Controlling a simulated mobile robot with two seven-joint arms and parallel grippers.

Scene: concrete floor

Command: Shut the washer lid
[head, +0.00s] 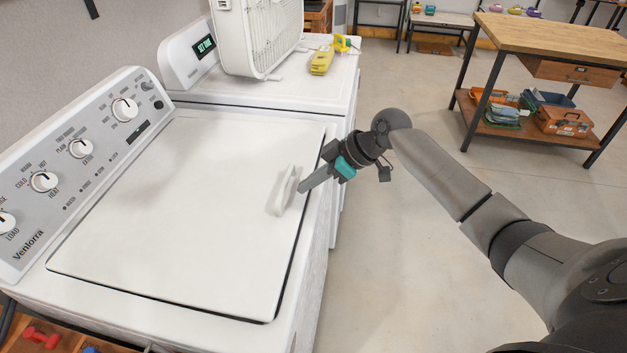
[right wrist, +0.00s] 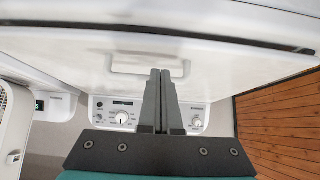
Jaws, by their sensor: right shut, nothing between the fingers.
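The washer (head: 310,245) is a white top-loader with a sloped control panel on the left in the head view. Its white lid (head: 190,210) lies down over the top, flat or nearly so, with a dark gap along its front edge. A raised white handle (head: 284,192) stands near that edge. My right gripper (head: 303,187) is shut and empty, with its fingertips just beside the handle; I cannot tell whether they touch. The right wrist view shows the handle (right wrist: 148,64) behind the shut fingers (right wrist: 160,74). My left gripper is not in view.
A second white machine (head: 340,88) stands beyond the washer, with a white box fan (head: 262,35) and a yellow item (head: 322,60) on top. A wooden workbench (head: 555,40) with bins stands at the far right. The concrete floor between them is clear.

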